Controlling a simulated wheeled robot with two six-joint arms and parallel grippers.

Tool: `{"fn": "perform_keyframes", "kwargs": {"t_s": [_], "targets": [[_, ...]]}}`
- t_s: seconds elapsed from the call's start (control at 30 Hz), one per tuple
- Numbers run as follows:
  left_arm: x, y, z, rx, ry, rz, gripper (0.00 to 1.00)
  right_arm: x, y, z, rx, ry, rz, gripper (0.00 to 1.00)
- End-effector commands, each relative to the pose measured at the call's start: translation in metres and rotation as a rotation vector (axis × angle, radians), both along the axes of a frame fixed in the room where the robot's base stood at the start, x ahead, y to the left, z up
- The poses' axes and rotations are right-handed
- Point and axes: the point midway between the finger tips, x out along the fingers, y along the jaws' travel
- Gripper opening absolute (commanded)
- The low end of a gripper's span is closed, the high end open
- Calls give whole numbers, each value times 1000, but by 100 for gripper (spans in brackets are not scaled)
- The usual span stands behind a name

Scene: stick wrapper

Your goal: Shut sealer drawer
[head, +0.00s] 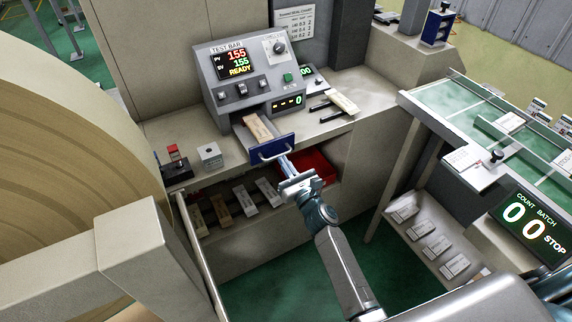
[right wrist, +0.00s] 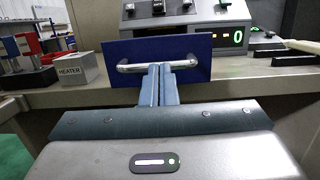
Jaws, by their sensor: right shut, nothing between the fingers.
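The sealer (head: 252,80) is a grey box on the counter with a lit display reading 155 and READY. Its drawer (head: 242,130) is pulled out at the front, with a pale tan stick-shaped piece (head: 258,127) lying in it. The drawer has a blue front panel (head: 271,149) with a silver handle, also seen in the right wrist view (right wrist: 195,50). My right gripper (head: 285,162) is shut and empty, its fingertips right at the handle's middle; whether they touch cannot be told. It fills the lower right wrist view (right wrist: 160,70). My left gripper is not in view.
A small grey heater block (head: 210,155) and a red-topped stand (head: 175,158) are left of the drawer. A fork-like tool (head: 335,105) lies to its right. A red bin (head: 312,170) and several packs sit below. A green conveyor (head: 470,110) stands at right.

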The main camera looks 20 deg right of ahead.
Motion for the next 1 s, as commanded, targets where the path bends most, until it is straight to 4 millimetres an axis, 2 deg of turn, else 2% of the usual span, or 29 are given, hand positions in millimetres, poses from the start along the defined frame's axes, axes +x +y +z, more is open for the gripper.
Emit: {"fn": "perform_keyframes", "kwargs": {"t_s": [0.17,0.4,0.53,0.7,1.0], "targets": [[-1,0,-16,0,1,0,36,32,6,-3,0,-4,0,0],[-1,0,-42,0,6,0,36,89,17,-5,0,-4,0,0],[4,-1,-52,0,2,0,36,113,22,-4,-1,-2,0,0],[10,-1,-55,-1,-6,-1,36,128,25,-1,0,-1,-1,0],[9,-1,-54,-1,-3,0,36,129,25,0,0,0,-1,0]]}}
